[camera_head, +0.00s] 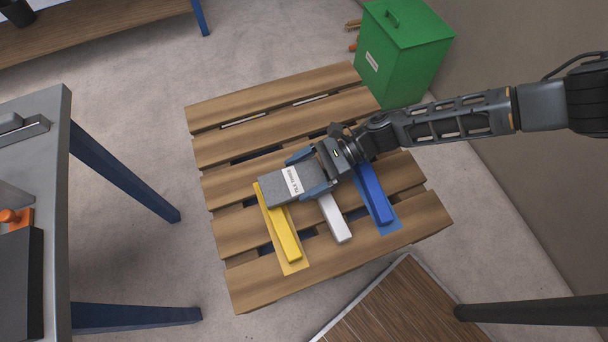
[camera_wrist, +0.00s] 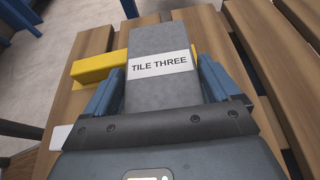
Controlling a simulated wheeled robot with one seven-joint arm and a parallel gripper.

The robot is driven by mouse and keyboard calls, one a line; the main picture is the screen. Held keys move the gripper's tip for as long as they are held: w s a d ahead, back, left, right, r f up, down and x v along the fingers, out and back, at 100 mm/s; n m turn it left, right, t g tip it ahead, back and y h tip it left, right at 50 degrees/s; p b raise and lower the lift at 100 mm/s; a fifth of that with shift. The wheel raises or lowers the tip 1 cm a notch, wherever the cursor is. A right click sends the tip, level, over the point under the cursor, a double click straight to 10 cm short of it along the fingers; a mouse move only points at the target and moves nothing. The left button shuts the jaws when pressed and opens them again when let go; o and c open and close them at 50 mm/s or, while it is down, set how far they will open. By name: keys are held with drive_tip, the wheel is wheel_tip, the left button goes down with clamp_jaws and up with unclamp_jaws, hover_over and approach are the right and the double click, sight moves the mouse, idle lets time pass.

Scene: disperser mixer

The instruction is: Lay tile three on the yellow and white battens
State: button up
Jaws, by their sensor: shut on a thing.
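The grey tile labelled TILE THREE (camera_head: 273,188) is between the blue fingers of my gripper (camera_head: 306,174), which is shut on it. The tile also shows in the wrist view (camera_wrist: 160,92), label readable, held by my gripper (camera_wrist: 161,85). In the head view the tile's left end lies over the upper end of the yellow batten (camera_head: 284,237), and it covers the upper part of the white batten (camera_head: 335,219). I cannot tell whether it touches them. In the wrist view the yellow batten (camera_wrist: 97,68) passes behind the tile.
A blue batten (camera_head: 374,194) lies right of the white one on the wooden pallet (camera_head: 237,129). A green bin (camera_head: 404,58) stands behind the pallet's right corner. A grey table (camera_head: 52,110) is at left, and a brown slatted platform (camera_head: 405,305) is at front right.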

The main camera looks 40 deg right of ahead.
drive_tip(key=shift+f, duration=0.4)
drive_tip(key=shift+f+b, duration=0.25)
drive_tip(key=shift+b, duration=0.1)
drive_tip(key=o, duration=1.2)
drive_tip(key=shift+r+p, duration=0.2)
drive_tip(key=shift+p, duration=0.1)
drive_tip(key=shift+d+r, duration=0.15)
drive_tip(key=shift+d, duration=0.05)
drive_tip(key=b+v, duration=0.1)
drive_tip(key=v, duration=1)
drive_tip(key=shift+s+d+r, duration=0.1)
drive_tip(key=shift+s+d, duration=0.05)
drive_tip(key=shift+d, duration=0.1)
